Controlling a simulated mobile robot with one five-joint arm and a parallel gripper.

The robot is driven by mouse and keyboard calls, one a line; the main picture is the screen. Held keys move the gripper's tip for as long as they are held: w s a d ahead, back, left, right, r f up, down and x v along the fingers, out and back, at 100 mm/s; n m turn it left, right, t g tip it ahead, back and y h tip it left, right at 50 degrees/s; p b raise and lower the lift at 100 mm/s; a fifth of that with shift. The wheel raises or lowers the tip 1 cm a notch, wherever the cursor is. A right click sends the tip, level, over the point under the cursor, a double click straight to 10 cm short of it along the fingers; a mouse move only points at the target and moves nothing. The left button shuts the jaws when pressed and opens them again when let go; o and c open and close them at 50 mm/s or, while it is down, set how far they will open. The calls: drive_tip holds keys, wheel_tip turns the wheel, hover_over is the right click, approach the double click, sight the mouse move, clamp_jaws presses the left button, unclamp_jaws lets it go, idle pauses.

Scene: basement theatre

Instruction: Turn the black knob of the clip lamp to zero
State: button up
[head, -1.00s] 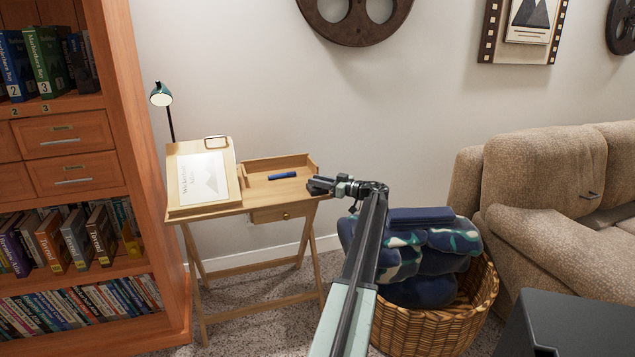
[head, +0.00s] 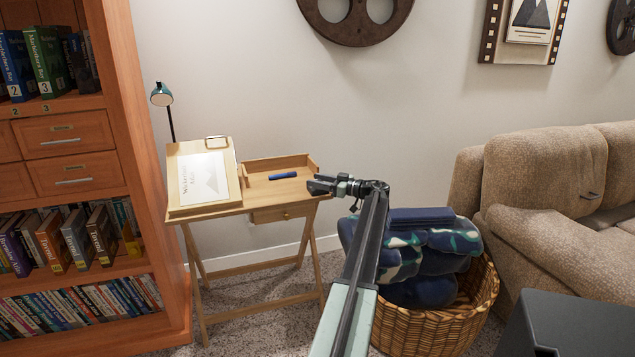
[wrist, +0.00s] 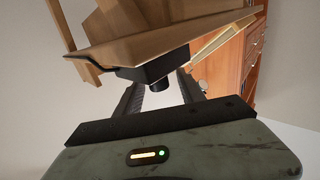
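The clip lamp (head: 161,95) has a teal head on a thin black stem behind the left end of the wooden desk (head: 262,198). In the wrist view a dark box (wrist: 152,70) is fixed at the edge of a wooden board, with a short black knob (wrist: 159,85) sticking out of it. The box's link to the lamp is not visible. My gripper (head: 318,187) is at the right end of the desk. In the wrist view my gripper (wrist: 160,90) is open, its dark fingers apart on either side of the knob; contact cannot be told.
A sloped stand with a printed sheet (head: 204,180) and a blue marker (head: 283,175) are on the desk. A basket (head: 440,325) of blankets stands below my arm. A bookcase (head: 150,200) is left, a sofa (head: 545,185) right.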

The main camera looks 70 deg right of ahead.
drive_tip(key=shift+s, duration=0.1)
drive_tip(key=s, duration=0.7)
drive_tip(key=shift+s+a, duration=0.3)
drive_tip(key=shift+a, duration=0.05)
